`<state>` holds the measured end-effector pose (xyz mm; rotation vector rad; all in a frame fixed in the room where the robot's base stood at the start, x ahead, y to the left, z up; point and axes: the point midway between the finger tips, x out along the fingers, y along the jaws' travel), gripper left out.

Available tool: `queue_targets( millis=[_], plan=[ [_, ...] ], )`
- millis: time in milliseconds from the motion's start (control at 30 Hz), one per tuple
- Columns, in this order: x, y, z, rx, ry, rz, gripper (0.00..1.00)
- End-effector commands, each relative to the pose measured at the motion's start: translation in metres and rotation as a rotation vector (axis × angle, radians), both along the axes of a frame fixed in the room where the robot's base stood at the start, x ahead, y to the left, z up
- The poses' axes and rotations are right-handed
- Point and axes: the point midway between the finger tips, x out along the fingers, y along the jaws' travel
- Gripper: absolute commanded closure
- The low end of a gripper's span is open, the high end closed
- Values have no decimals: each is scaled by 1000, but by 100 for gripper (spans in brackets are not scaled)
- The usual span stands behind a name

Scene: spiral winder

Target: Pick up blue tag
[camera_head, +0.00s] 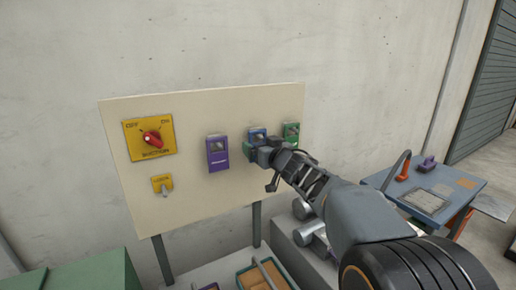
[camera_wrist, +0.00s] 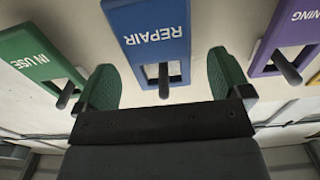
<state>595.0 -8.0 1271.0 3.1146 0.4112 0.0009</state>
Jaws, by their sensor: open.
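The blue tag (camera_wrist: 157,38) reads REPAIR and hangs on a dark peg in the wrist view, upside down there. In the head view the blue tag (camera_head: 257,134) shows only in part, with my gripper in front of it. My gripper (camera_wrist: 162,82) is open, its two green fingers on either side of the blue tag's lower part in the wrist view. I cannot tell whether the fingers touch it. My gripper (camera_head: 258,150) also shows in the head view, close to the cream board (camera_head: 180,108).
A green IN USE tag (camera_wrist: 36,52) and a purple tag (camera_wrist: 290,28) hang close on either side. The board also carries a yellow panel with a red knob (camera_head: 151,138) and a smaller yellow switch (camera_head: 163,184). A blue table (camera_head: 460,202) stands at right.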

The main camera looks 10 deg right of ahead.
Motion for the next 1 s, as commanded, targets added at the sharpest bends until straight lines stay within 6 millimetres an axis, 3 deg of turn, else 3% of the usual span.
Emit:
queue_targets(
  millis=[200, 533, 1000],
  plan=[
    [23, 6, -1, -1, 2, 0, 4],
    [26, 7, 0, 0, 0, -1, 5],
    [26, 7, 0, 0, 0, -1, 50]
  ],
)
